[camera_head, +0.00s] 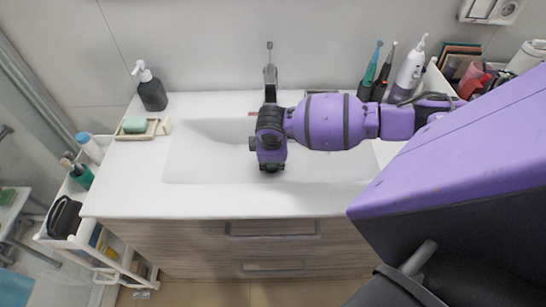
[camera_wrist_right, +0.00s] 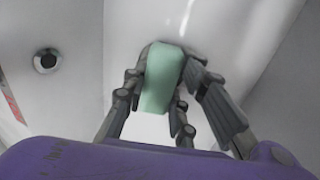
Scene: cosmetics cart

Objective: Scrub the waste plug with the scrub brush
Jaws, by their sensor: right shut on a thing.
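My right gripper (camera_head: 270,160) is over the white sink basin (camera_head: 210,170), pointing down. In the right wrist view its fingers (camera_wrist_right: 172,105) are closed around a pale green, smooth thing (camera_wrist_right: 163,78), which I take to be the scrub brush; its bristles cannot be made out. A dark round fitting with a bright rim (camera_wrist_right: 46,61), apparently the waste plug, shows in the basin at the left of the wrist view, apart from the green thing. In the head view both the plug and the held thing are hidden by my right arm. My left gripper is not in view.
The faucet (camera_head: 270,75) stands behind the basin, close to my wrist. A black soap dispenser (camera_head: 152,95) and a dish with green soap (camera_head: 135,126) are at the left. Electric toothbrushes (camera_head: 371,75) and a white bottle (camera_head: 409,75) stand right. The basin's left part is clear.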

